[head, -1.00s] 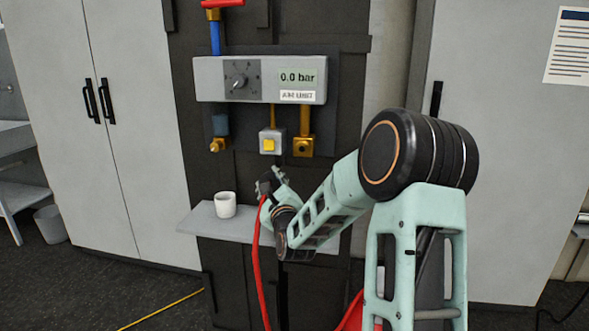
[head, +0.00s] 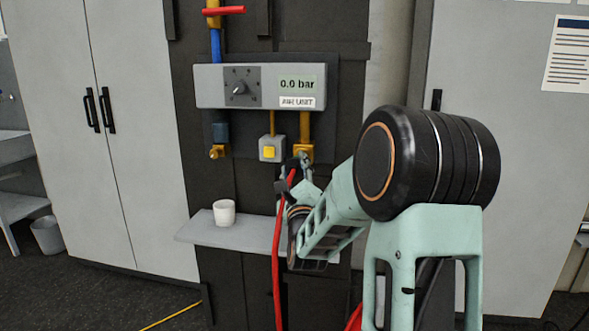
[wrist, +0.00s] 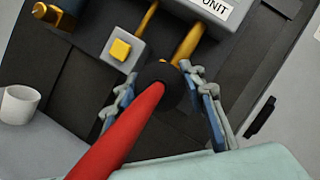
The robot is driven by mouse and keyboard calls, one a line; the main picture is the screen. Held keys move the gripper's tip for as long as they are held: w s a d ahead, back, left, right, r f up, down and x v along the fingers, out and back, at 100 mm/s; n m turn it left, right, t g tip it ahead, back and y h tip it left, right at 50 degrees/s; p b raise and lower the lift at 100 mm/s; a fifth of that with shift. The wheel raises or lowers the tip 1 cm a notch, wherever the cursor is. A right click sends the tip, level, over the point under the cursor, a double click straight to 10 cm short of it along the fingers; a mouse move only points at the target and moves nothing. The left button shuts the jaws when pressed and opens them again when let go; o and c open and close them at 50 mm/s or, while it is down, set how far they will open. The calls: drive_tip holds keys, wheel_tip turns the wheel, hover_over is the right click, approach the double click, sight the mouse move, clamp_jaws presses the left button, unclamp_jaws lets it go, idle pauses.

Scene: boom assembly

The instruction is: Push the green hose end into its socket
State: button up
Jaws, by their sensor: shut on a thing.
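I see no green hose; the hose in view is red (head: 277,250), and it also shows in the wrist view (wrist: 118,132). My gripper (head: 298,170) is shut on its black end (wrist: 156,75), with a finger on each side. The hose end is raised in front of the right brass socket (head: 307,152), which is partly hidden by it and my gripper. I cannot tell whether they touch. A left brass socket (head: 217,152) under a blue fitting is free; it also shows in the wrist view (wrist: 50,14).
The grey air unit (head: 210,85) reads 0.0 bar. A yellow button box (head: 270,150) sits between the sockets, close to the hose end. A white cup (head: 224,213) stands on the grey shelf (head: 205,232) below. A red-handled valve (head: 225,10) is above.

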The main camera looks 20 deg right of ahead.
sight(298, 161)
drive_tip(key=shift+w+d+p, duration=0.35)
drive_tip(key=shift+w+d, duration=0.35)
drive_tip(key=shift+w, duration=0.35)
drive_tip(key=shift+w+d+p, duration=0.3)
drive_tip(key=shift+w+d, duration=0.4)
drive_tip(key=shift+w, duration=0.3)
drive_tip(key=shift+r+b, duration=0.1)
drive_tip(key=shift+b, duration=0.45)
drive_tip(key=shift+b, duration=0.9)
idle(0.4)
drive_tip(key=shift+w+d, duration=0.2)
drive_tip(key=shift+w, duration=0.15)
idle(0.5)
drive_tip(key=o, duration=1.2)
drive_tip(key=shift+c, duration=0.2)
drive_tip(key=v, duration=1.2)
drive_tip(key=shift+d, duration=0.1)
